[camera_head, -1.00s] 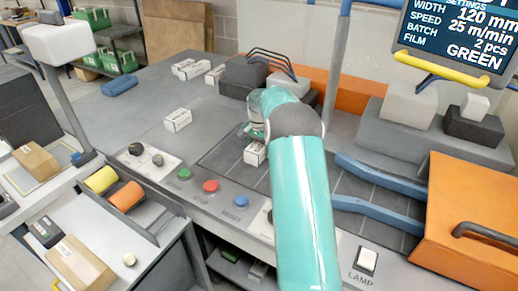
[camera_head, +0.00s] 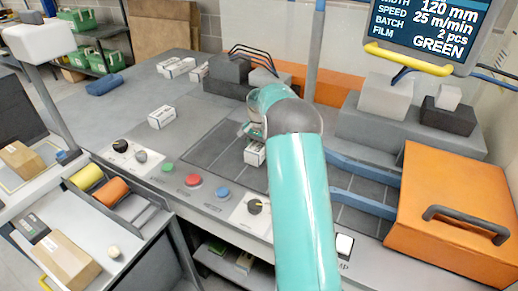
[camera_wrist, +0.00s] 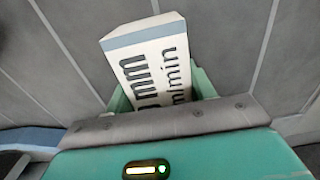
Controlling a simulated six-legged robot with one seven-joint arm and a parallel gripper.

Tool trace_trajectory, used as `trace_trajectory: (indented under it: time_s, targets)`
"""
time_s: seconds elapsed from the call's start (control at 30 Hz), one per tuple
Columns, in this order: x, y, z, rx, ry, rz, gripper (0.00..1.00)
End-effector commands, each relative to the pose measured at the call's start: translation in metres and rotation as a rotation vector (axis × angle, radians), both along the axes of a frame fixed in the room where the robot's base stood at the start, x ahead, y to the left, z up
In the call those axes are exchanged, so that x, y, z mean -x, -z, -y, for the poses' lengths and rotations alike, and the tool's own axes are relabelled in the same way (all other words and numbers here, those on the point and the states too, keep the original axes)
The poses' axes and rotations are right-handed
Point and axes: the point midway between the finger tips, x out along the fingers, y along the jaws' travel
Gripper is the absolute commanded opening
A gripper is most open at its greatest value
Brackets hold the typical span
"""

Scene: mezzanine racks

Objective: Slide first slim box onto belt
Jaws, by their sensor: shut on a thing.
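A slim white box (camera_head: 255,153) with dark print is in my gripper (camera_head: 254,133) over the dark grey segmented belt (camera_head: 215,150). In the wrist view the box (camera_wrist: 148,58) stands out between the green jaws of my gripper (camera_wrist: 160,95), with the belt behind it. My gripper is shut on it. I cannot tell whether the box touches the belt. Another white box (camera_head: 161,117) lies on the grey table left of the belt. More white boxes (camera_head: 178,67) lie farther back.
Grey blocks (camera_head: 229,69) stand behind the belt. Blue guide rails (camera_head: 362,202) lead right to an orange hood (camera_head: 455,200). Knobs and a red button (camera_head: 193,181) line the front edge. A blue cloth-like item (camera_head: 102,86) lies back left. The table's left part is mostly clear.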

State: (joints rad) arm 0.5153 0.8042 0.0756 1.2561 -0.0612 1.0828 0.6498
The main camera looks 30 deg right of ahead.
Motion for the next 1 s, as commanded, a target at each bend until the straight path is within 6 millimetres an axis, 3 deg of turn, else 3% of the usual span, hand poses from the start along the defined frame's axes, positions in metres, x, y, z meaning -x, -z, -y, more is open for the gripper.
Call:
trace_trajectory:
  time_s: [0.37,0.4,0.5,0.53,0.83,1.0]
  targets:
    - [-0.002,0.0,-0.001,0.001,-0.001,0.0,0.24]
    - [-0.002,0.0,-0.001,0.001,-0.001,0.0,0.58]
    - [-0.002,0.0,-0.001,0.001,-0.001,0.0,0.78]
    - [-0.002,0.0,-0.001,0.001,-0.001,0.0,0.8]
    - [0.0,-0.002,0.0,0.001,0.0,0.0,0.8]
    - [0.0,-0.019,0.001,0.001,0.001,0.002,0.8]
